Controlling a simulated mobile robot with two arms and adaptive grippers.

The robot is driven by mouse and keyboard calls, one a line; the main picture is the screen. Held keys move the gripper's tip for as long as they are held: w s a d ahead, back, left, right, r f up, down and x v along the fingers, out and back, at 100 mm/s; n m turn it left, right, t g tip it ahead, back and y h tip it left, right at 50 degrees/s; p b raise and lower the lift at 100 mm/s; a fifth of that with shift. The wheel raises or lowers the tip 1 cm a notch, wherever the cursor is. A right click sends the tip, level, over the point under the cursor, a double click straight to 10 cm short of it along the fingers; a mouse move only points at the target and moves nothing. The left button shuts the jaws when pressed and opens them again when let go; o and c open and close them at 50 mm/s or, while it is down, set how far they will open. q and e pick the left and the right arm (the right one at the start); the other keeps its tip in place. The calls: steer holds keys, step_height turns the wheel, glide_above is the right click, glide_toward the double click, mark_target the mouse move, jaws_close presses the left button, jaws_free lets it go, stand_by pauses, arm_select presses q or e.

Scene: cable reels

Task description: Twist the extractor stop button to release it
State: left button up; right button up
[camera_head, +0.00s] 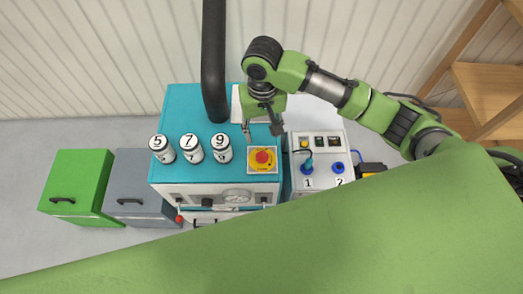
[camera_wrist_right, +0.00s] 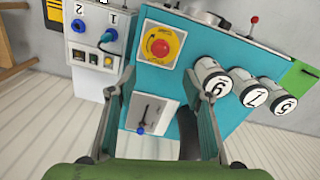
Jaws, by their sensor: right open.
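My left gripper is in neither view.
Three numbered white canisters (camera_head: 191,146) stand left of the button. A black pipe (camera_head: 214,60) rises behind them. A white panel with a blue-knobbed lever (camera_wrist_right: 150,110) lies between my fingers in the wrist view. A socket box (camera_head: 321,178) stands at the right.

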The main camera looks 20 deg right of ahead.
mark_target(262, 156)
step_height(262, 156, down, 13)
steer(key=shift+f, duration=0.1)
stand_by(0.3)
